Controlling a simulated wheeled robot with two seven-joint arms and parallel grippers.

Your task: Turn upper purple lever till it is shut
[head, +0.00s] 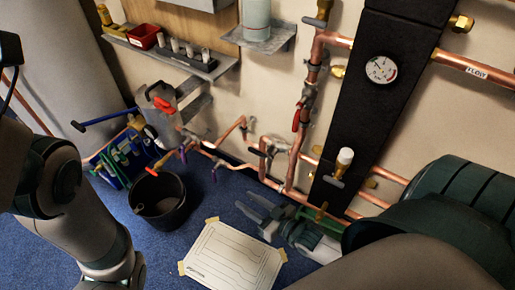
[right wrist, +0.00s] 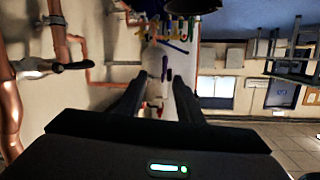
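Two small purple levers sit on the low copper pipework left of centre in the head view. One purple lever (head: 182,154) is higher and further left, and another purple lever (head: 214,173) is a little lower and to the right. My right gripper (head: 248,203) is open and empty, low over the floor, to the right of both levers and apart from them. In the right wrist view its two fingers (right wrist: 159,84) stand apart, with a purple lever (right wrist: 168,75) seen beyond and between them; I cannot tell which one. My left gripper is out of view.
A black bucket (head: 160,203) stands on the blue floor near the levers. A blue tool holder (head: 122,165) is behind it. A taped white sheet (head: 232,258) lies in front. Vertical copper pipes and a red lever (head: 296,118) rise right of centre, beside a black gauge panel (head: 375,105).

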